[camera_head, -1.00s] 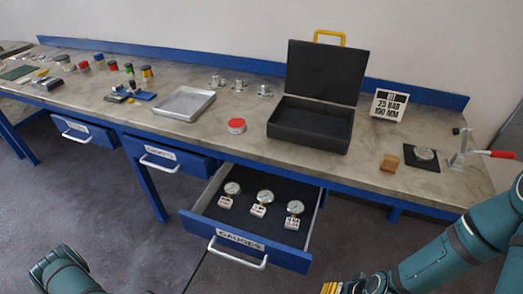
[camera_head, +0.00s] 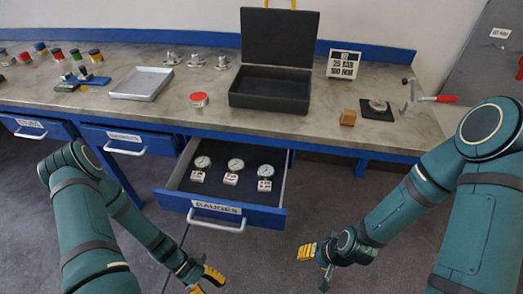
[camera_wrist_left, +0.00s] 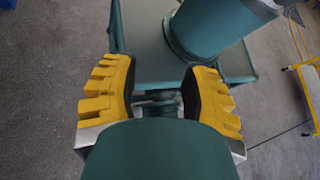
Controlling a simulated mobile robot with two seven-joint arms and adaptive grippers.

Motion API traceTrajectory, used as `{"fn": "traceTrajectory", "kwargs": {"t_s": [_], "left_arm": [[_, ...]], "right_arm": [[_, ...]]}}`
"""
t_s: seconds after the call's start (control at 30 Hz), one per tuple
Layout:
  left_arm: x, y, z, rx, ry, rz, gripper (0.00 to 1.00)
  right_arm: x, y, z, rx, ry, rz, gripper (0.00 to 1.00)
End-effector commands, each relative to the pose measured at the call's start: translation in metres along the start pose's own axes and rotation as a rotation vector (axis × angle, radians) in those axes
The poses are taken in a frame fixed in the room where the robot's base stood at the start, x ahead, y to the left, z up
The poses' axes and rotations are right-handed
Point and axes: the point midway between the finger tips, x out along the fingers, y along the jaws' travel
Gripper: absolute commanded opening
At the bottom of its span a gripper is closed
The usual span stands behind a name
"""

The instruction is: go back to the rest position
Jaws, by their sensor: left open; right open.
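My right gripper (camera_head: 316,262) has yellow fingers and hangs low in front of the bench, to the right of the open drawer. It is open and empty. My left gripper (camera_head: 207,281) is at the bottom edge of the head view, below the drawer front and partly cut off. In the left wrist view my left gripper (camera_wrist_left: 158,90) shows two yellow toothed fingers spread apart with nothing between them. Behind them are green parts of my own body and the grey floor. Both grippers are clear of the bench and drawer.
The gauges drawer (camera_head: 222,216) stands pulled out, with three gauges (camera_head: 235,166) inside. A yellow cart (camera_wrist_left: 303,66) shows in the left wrist view.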

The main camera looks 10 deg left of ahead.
Motion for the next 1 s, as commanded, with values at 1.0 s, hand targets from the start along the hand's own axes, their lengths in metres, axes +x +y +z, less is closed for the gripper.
{"fn": "traceTrajectory", "kwargs": {"t_s": [1.0], "left_arm": [[-0.018,0.101,0.118,1.369,0.919,-0.055,0.46]], "right_arm": [[0.000,0.000,0.000,0.000,0.000,0.000,0.47]]}}
